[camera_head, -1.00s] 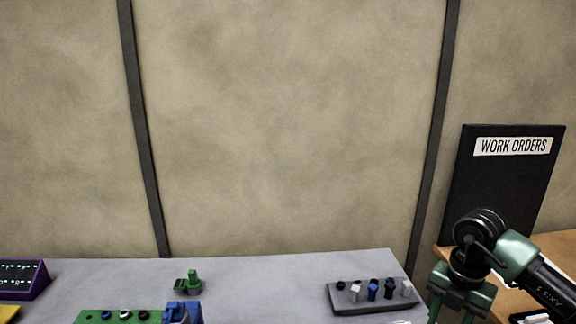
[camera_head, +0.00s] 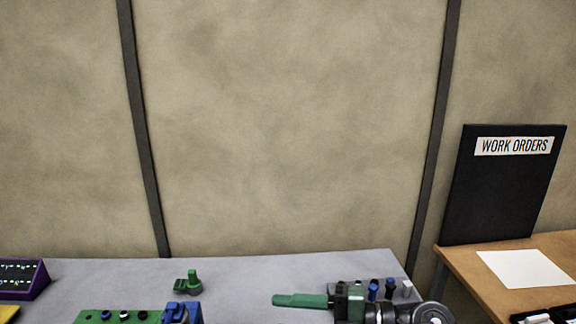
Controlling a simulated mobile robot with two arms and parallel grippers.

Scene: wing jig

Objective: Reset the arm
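My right gripper (camera_head: 278,299) is low in the head view, over the front right part of the grey table (camera_head: 250,270). Its green fingers point left and show edge-on as one bar, so I cannot tell whether they are open or shut. No object shows at the fingertips. The gripper's body hides part of the dark rack (camera_head: 345,284) behind it. My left gripper is not in view.
A green block with holes (camera_head: 98,317), a blue part (camera_head: 182,313) and a green part (camera_head: 188,283) are on the table's left half. A purple panel (camera_head: 22,279) stands far left. On the right, a wooden table (camera_head: 470,262) holds a white sheet (camera_head: 525,268) and a black "WORK ORDERS" board (camera_head: 500,190).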

